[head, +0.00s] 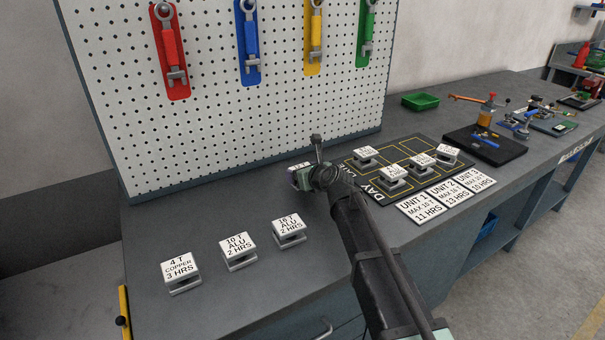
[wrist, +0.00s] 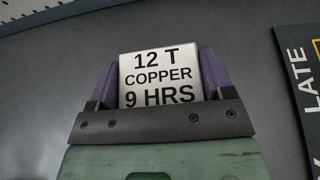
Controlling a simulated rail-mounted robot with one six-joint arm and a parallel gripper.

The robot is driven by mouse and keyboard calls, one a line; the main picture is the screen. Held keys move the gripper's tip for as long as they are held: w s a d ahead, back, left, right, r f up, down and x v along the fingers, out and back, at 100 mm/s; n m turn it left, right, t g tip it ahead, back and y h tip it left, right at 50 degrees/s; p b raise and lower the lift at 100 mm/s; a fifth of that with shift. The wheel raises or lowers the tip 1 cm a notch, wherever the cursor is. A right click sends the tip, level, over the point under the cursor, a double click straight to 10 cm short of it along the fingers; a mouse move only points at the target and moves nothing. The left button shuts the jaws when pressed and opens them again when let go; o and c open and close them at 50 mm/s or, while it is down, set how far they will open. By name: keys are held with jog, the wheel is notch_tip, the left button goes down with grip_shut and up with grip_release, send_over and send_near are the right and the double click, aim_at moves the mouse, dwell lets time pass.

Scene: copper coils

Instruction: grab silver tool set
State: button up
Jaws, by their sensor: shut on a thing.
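My gripper (head: 303,179) is over the bench, left of the black board, mostly hidden by my arm. In the wrist view, my gripper (wrist: 158,78) has purple fingers on both sides of a white block (wrist: 160,66) reading "12 T COPPER 9 HRS". The gripper is shut on this block; I cannot tell whether it is off the bench. I cannot pick out a silver tool set. Red (head: 170,50), blue (head: 247,42), yellow (head: 315,38) and green (head: 368,32) tool holders with tools hang on the pegboard.
Labelled blocks (head: 181,270), (head: 239,251), (head: 289,229) stand at the front left. More blocks (head: 396,174) stand on the black board (head: 370,189), beside unit cards (head: 427,208). A green tray (head: 420,101) and a black tool mat (head: 485,147) are farther right.

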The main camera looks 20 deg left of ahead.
notch_tip(320, 180, up, 18)
jog(key=p, duration=1.6)
jog(key=shift+p, duration=0.35)
